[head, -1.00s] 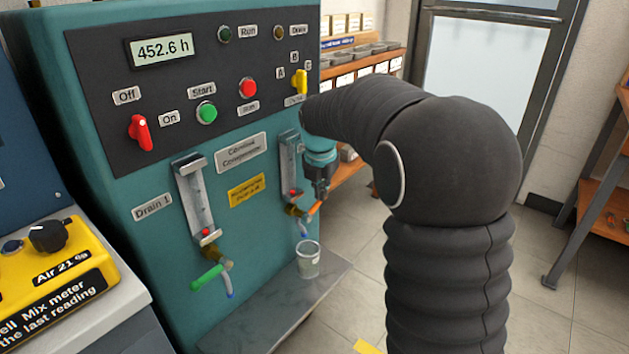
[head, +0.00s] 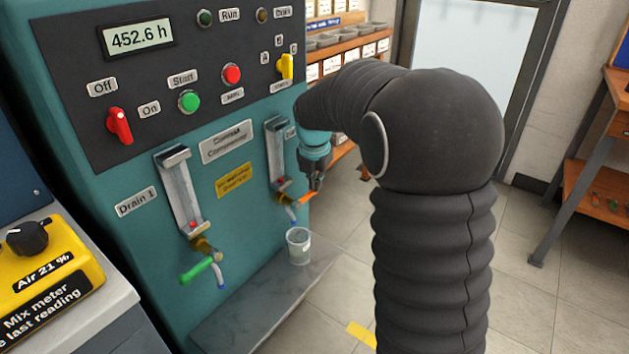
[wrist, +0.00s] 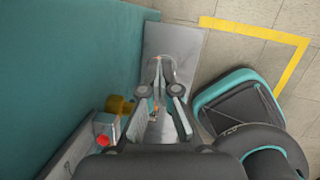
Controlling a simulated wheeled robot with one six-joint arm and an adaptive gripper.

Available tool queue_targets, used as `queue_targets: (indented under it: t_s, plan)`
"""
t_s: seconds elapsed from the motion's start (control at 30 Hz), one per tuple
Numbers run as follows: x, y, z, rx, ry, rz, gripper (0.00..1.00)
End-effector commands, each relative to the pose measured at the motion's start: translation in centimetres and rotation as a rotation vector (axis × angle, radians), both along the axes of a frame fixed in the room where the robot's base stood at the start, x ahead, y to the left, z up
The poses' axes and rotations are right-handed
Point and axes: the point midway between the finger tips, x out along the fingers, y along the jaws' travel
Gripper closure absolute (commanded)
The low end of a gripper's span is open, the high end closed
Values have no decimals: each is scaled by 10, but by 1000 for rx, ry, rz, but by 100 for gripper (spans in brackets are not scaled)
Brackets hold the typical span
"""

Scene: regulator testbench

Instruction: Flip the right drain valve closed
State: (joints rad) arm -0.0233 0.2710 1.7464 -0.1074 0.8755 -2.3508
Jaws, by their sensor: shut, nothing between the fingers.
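The right drain valve has an orange handle (head: 306,198) on a brass body below the right sight gauge (head: 278,160). The handle points out to the right, tilted slightly up. My gripper (head: 316,187) is shut and empty, pointing down close by the handle's outer end. I cannot tell whether they touch. In the wrist view the brass valve body (wrist: 120,105) is left of my fingers, and they hide most of the handle.
A clear cup (head: 298,245) stands on the grey shelf (head: 250,305) below the valve. The left drain valve's green handle (head: 197,271) points left and down. The teal cabinet wall (wrist: 60,60) runs close along the left of my gripper.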

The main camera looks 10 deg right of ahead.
Motion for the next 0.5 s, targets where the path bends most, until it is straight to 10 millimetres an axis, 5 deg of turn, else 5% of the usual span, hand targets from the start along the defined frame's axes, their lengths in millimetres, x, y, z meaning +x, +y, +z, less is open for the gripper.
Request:
queue_targets:
  t_s: [0.5]
  plan:
    - [-2, 0, 8, -1, 6, 1, 100]
